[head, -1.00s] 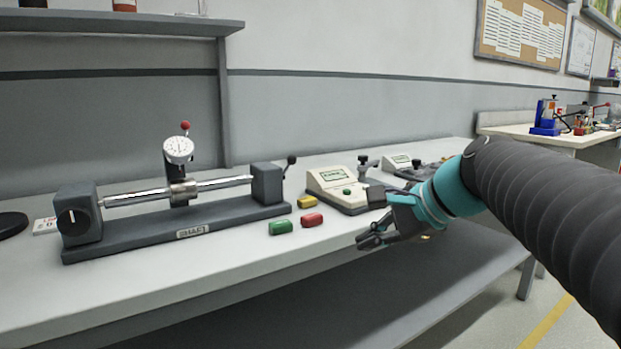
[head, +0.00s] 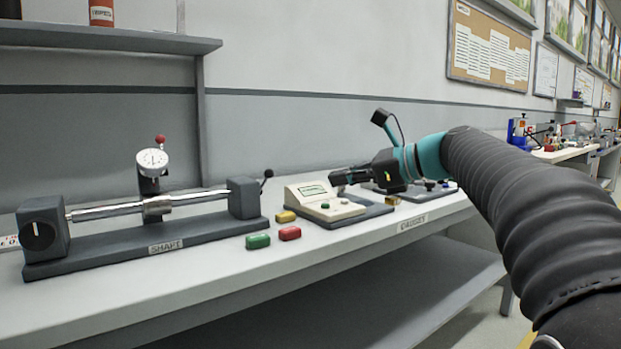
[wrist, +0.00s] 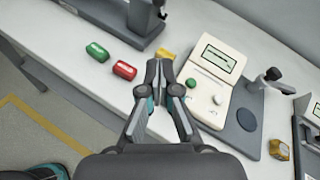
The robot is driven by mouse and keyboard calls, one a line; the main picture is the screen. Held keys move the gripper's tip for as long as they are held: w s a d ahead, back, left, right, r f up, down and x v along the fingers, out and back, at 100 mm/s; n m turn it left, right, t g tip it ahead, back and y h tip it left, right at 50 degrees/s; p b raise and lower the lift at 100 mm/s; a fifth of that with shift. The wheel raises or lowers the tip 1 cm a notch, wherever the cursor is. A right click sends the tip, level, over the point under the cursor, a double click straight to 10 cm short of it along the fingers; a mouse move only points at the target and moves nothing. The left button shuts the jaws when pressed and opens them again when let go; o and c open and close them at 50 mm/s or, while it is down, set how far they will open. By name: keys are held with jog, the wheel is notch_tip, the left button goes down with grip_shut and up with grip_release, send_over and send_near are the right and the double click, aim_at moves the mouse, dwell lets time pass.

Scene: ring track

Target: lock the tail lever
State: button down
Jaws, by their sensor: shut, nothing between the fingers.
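The grey shaft fixture (head: 165,243) stands at the left of the bench. A bright shaft lies between its left block (head: 42,234) and its right-end tail block (head: 243,198). The tail lever (head: 267,175), a thin arm with a black knob, rises from the right side of the tail block, tilted up to the right. In the wrist view the knob (wrist: 162,15) shows at the top edge. My gripper (head: 336,178) is shut and empty, above the gauge box and to the right of the lever, apart from it. The wrist view shows its fingers (wrist: 159,68) together.
A dial indicator (head: 152,162) stands behind the shaft. Green (head: 257,241), red (head: 290,233) and yellow (head: 286,216) blocks lie right of the fixture. A cream gauge box (head: 325,203) sits below my gripper. A shelf (head: 110,38) hangs at upper left.

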jog(key=b, duration=0.1)
send_near(266, 181)
jog(key=f, duration=0.1)
jog(key=w+f, duration=0.1)
jog(key=f, duration=0.1)
jog(key=shift+f, duration=0.1)
jog(key=a, duration=0.1)
jog(key=w+a+r, duration=0.1)
jog(key=a, duration=0.1)
jog(key=shift+w+a+r, duration=0.25)
jog(key=shift+a+r, duration=0.05)
jog(key=shift+r, duration=0.1)
jog(key=shift+r, duration=0.15)
